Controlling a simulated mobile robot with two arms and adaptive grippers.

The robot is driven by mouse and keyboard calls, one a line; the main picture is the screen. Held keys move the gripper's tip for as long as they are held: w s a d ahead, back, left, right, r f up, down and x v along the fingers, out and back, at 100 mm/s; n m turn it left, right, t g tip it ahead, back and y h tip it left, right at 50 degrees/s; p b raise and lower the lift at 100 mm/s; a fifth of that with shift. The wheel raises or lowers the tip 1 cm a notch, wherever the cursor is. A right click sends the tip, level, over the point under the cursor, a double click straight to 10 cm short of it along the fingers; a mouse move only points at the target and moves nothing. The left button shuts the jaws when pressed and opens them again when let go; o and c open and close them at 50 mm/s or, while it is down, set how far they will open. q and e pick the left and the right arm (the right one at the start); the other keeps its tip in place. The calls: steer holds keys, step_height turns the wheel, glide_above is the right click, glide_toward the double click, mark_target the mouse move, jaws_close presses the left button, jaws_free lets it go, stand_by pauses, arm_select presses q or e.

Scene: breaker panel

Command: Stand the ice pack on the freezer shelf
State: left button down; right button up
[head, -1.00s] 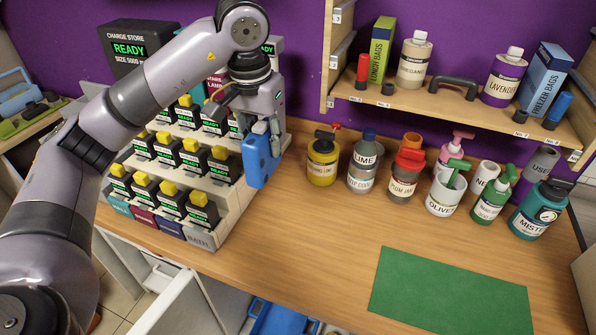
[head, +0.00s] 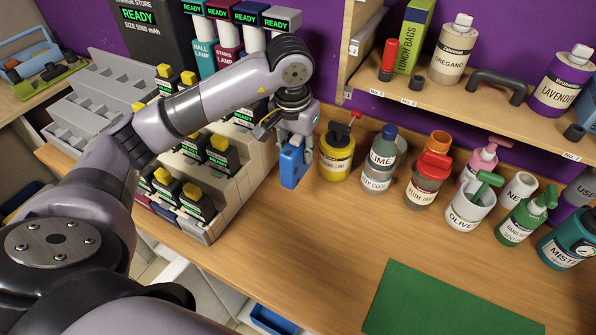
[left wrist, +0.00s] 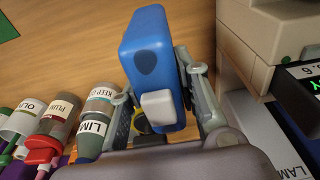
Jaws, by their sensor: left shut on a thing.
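The ice pack is a blue slab (head: 292,166) with a white tab, which shows in the left wrist view (left wrist: 150,50). My left gripper (head: 294,143) is shut on it, with one finger on each side in the left wrist view. It holds the pack upright, between the battery rack and a yellow bottle; I cannot tell its height over the counter. A blue tray (head: 272,320) and pale panels show below the counter's front edge. I cannot tell whether these belong to the freezer; no freezer shelf is clearly visible. My right gripper is out of view.
The wooden counter (head: 300,225) is clear in front of the pack. Several bottles stand to the right, the yellow one (head: 336,160) closest. A green mat (head: 440,305) lies at the front right.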

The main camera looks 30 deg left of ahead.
mark_target(298, 176)
arm_select(q)
step_height(298, 176, down, 4)
steer(key=shift+s+f+p, duration=0.1)
steer(key=shift+p, duration=0.25)
step_height(298, 176, down, 4)
steer(key=shift+p, duration=0.5)
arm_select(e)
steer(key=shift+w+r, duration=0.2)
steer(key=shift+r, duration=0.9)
arm_select(q)
steer(key=shift+f, duration=0.1)
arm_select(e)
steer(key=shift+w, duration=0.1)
arm_select(q)
steer(key=shift+f, duration=0.15)
steer(key=c, duration=1.2)
jaws_free()
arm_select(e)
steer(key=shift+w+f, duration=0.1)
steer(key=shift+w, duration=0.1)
